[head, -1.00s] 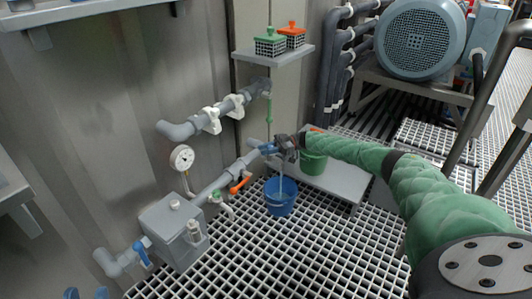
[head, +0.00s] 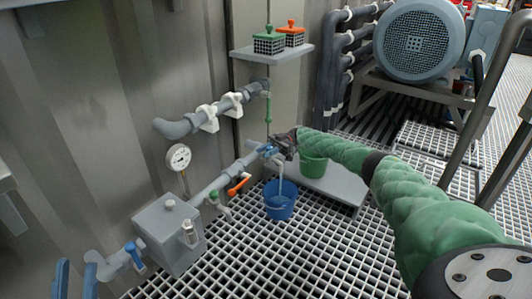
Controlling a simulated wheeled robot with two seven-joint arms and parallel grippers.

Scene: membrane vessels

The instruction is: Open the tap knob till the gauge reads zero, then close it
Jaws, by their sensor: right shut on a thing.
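My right gripper (head: 268,151) is shut at the end of the pipe, on the tap knob, which its fingers mostly hide. A pale stream of water runs down below it into a blue bucket (head: 279,207) on the grating. The round white gauge (head: 179,157) stands on a thin stem above the pipe; its dark needle is too small to read surely. My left gripper (head: 76,279) shows only its two blue fingers at the bottom left edge; they are apart with nothing between them.
A grey box (head: 168,235) sits on the lower pipe, with a blue-handled valve (head: 134,256) to its left. An orange lever (head: 238,186) is left of the bucket.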

